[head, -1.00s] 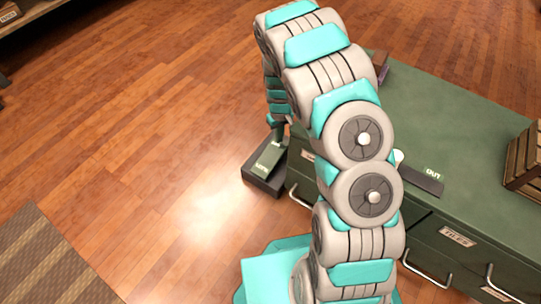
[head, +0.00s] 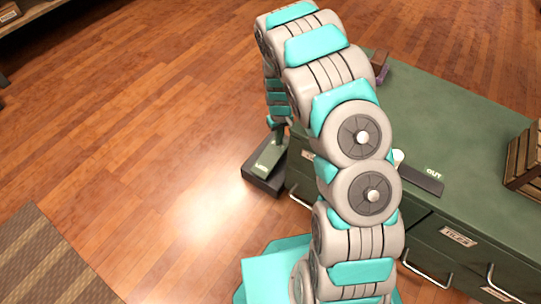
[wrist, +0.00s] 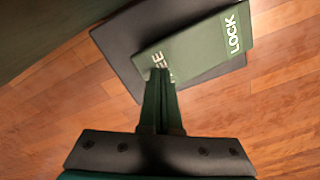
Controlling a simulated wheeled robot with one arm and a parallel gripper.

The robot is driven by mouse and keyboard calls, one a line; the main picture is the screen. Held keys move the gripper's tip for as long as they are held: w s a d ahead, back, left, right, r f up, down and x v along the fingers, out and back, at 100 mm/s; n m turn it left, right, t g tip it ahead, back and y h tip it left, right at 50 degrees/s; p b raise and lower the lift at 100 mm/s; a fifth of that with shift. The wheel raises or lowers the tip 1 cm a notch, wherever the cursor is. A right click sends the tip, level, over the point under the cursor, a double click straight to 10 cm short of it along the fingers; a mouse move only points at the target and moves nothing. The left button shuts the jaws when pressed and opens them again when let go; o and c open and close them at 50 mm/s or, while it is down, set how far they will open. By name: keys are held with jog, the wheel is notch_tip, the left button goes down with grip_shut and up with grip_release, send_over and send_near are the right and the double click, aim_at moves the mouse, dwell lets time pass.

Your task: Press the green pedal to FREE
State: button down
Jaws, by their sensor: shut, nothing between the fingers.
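The green pedal (head: 268,158) sits on a dark base (head: 262,181) on the floor, beside the green drawer cabinet. In the wrist view the pedal (wrist: 205,50) shows the word LOCK at its right end and a partly covered word ending in EE at its left end. My gripper (wrist: 160,72) is shut and empty, its fingertips over the partly covered word. It looks to be at or very near the pedal's surface; I cannot tell if it touches. In the head view my gripper (head: 279,130) reaches down to the pedal's far end.
The green cabinet (head: 455,150) stands right of the pedal, with drawer handles facing the front. Open wooden floor lies left; a mat (head: 45,260) is at lower left.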

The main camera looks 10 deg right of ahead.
jog(key=shift+f, duration=0.95)
jog(key=shift+r, duration=0.15)
notch_tip(320, 180, up, 9)
jog(key=p, duration=0.1)
jog(key=shift+p, duration=0.4)
dwell(0.6)
